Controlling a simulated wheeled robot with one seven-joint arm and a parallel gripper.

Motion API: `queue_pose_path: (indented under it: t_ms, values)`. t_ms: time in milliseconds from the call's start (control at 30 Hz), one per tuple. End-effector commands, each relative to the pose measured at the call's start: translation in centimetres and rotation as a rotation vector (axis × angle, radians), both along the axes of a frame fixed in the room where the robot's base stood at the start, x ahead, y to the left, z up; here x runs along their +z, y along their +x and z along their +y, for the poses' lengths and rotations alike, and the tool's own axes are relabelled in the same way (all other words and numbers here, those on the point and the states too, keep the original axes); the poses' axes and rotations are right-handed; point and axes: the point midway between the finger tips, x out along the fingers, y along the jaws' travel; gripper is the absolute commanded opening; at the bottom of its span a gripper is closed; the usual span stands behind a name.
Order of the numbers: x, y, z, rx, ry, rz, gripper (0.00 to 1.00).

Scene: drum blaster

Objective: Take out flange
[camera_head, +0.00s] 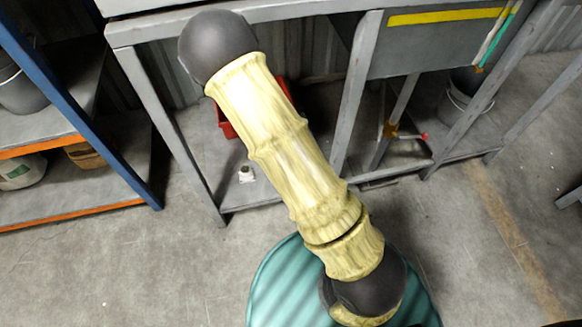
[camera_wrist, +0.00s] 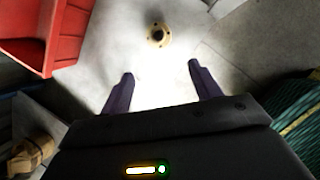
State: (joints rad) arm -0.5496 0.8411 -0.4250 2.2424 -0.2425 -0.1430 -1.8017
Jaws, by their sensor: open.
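The flange (camera_wrist: 158,35) is a small round tan disc with a dark centre. In the wrist view it lies on a pale, brightly lit surface, past my fingertips and about midway between them. My gripper (camera_wrist: 160,74) is open, with two dark fingers apart and nothing between them. A small whitish piece (camera_head: 246,174) on the grey bench's lower shelf, in the head view, looks like the same flange, but it is too small to be sure. My gripper does not show in the head view, where my arm covers the middle.
A red bin (camera_wrist: 45,30) is left of the flange; part shows behind my arm (camera_head: 226,128). The grey bench frame (camera_head: 172,135) has legs and a top rail around the shelf. A teal ribbed drum (camera_head: 275,290) stands below my arm. A blue-posted rack (camera_head: 85,110) is left.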

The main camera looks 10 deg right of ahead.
Motion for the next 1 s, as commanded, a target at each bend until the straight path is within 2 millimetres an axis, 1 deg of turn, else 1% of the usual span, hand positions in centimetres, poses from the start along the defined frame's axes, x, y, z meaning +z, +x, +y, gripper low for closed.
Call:
queue_pose_path:
  t_ms: [33,67,167,467,567,667,1000]
  values:
    - [-0.8,0.3,0.2,0.082,-0.036,0.011,0.63]
    - [-1.1,0.4,0.3,0.123,-0.051,0.015,0.63]
    - [-1.6,0.7,0.3,0.196,-0.082,0.023,0.63]
    - [-1.7,0.7,0.4,0.207,-0.085,0.023,0.63]
    - [-2.3,0.9,0.3,0.206,-0.084,0.025,0.63]
    - [-3.6,1.2,0.0,0.205,-0.083,0.024,0.63]
    - [-9.2,3.1,-1.3,0.203,-0.083,0.025,0.63]
